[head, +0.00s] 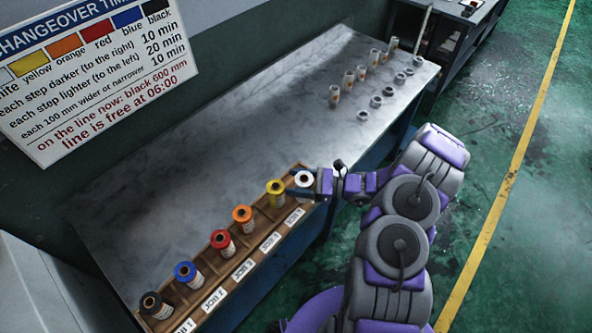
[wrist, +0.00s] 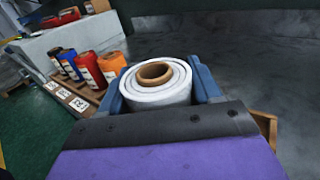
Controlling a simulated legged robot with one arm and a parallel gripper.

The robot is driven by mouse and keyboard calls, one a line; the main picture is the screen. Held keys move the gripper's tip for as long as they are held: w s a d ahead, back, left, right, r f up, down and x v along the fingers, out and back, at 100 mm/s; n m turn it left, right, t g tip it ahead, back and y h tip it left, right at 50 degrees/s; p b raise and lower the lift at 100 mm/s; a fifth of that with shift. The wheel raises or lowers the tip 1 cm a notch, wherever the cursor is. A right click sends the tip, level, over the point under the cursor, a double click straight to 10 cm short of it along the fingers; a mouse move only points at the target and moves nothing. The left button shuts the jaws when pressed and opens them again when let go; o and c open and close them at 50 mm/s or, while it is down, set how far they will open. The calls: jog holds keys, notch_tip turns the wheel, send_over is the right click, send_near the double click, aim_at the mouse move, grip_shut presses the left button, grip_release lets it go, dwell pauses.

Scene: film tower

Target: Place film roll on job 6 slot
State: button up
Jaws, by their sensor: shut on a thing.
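The white film roll (head: 304,180) with a brown core stands upright at the right end of the wooden rack (head: 263,262). My gripper (head: 310,183) is shut on it from the right side. In the wrist view the white roll (wrist: 157,82) sits between the blue fingers of my gripper (wrist: 160,88). In the head view it is over or in the last compartment, beyond the yellow roll; whether its base touches the rack floor is hidden. The yellow (head: 275,192), orange (head: 243,218), red (head: 222,243), blue (head: 188,273) and black (head: 155,304) rolls stand in the other compartments.
White label cards (head: 242,270) line the rack's front. The rack is on the near edge of a grey table (head: 215,150). Several small rolls and rings (head: 362,75) stand at its far end. A changeover sign (head: 95,75) is on the left. The table's middle is clear.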

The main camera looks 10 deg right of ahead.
jog(key=w+f, duration=0.1)
jog(key=w, duration=0.2)
jog(key=w+f+b, duration=0.1)
jog(key=w+f, duration=0.1)
jog(key=w+d+f+b, duration=0.1)
jog(key=w, duration=0.2)
jog(key=shift+w+f, duration=0.25)
jog(key=shift+w, duration=0.1)
jog(key=shift+r, duration=0.15)
jog(key=shift+a, duration=0.1)
jog(key=o, duration=1.2)
